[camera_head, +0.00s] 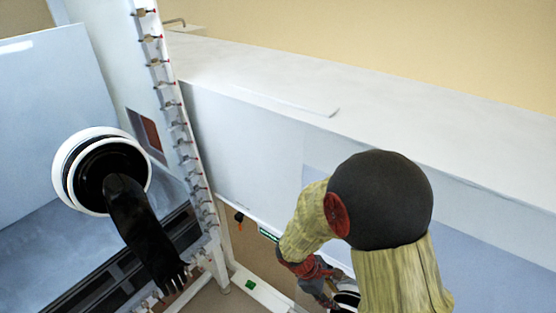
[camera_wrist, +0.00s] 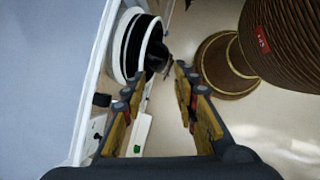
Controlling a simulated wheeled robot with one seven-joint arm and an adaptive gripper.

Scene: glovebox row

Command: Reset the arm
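My arm, pale yellow with a dark grey joint, hangs down at the lower right of the head view. My gripper (camera_wrist: 160,78) shows in the wrist view with its two yellow-and-dark fingers apart and nothing between them. In the head view its end is partly hidden at the bottom edge, beside the glovebox front. A white-ringed glove port (camera_wrist: 122,40) with a black glove (camera_wrist: 158,56) lies just beyond the left finger in the wrist view; I cannot tell whether finger and glove touch.
Another glove port (camera_head: 63,170) with a hanging black glove (camera_head: 140,225) is on the left glovebox. A white post (camera_head: 115,70) with a row of small valves (camera_head: 168,85) stands between the boxes. The long white glovebox (camera_head: 240,150) runs behind my arm.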

